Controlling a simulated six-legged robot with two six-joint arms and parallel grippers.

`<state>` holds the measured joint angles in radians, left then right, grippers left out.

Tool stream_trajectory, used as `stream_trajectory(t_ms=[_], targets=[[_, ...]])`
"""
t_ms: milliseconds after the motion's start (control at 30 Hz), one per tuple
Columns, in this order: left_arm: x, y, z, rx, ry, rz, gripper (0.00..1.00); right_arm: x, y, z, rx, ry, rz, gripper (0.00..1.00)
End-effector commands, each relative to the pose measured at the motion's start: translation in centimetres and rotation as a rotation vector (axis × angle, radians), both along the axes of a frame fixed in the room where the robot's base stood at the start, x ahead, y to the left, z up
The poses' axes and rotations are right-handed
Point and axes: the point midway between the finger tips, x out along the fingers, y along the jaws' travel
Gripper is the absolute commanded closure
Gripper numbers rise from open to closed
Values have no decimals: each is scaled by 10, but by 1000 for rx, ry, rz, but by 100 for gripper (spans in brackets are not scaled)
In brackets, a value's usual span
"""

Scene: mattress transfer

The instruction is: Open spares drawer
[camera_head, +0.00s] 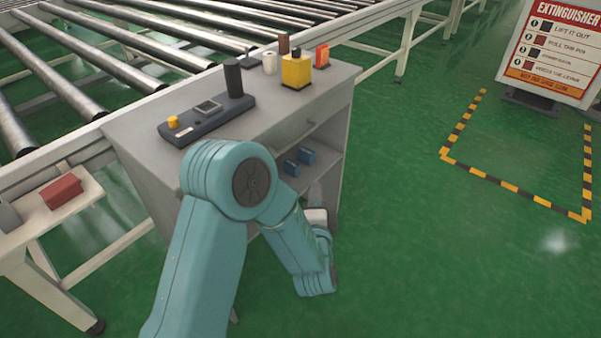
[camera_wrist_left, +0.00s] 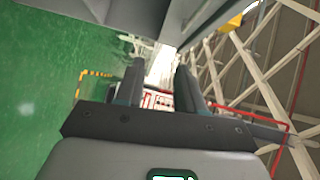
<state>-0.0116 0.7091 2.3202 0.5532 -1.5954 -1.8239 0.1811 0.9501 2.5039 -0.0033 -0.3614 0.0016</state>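My left gripper (camera_head: 317,192) is low in front of the cabinet's open shelf, below the drawer and apart from the knob. In the left wrist view my left gripper (camera_wrist_left: 159,72) has its two dark fingers apart with nothing held between them. A grey panel, probably the cabinet, fills the top of that view. My right gripper is not in view.
Blue blocks (camera_head: 300,161) sit on the cabinet shelf. A control panel (camera_head: 207,117), a yellow box (camera_head: 296,72) and small items stand on top. A roller conveyor (camera_head: 160,35) runs behind. A side bench (camera_head: 75,213) holds a red block (camera_head: 61,192).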

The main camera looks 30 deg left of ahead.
Motion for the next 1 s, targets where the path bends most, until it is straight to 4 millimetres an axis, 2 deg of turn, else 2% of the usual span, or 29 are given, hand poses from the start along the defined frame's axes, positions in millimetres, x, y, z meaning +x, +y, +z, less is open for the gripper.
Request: stream_trajectory(t_ms=[33,100,233,367,800,1000], targets=[[-1,6,-6,91,-16,38,62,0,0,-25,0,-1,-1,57],[-4,13,4,199,-23,91,62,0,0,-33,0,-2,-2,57],[-6,21,16,297,-22,147,62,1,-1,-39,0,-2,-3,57],[4,32,21,311,-20,159,62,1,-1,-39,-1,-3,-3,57],[83,97,33,309,-21,156,62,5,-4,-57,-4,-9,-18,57],[108,117,37,309,-18,152,62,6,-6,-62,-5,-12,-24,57]])
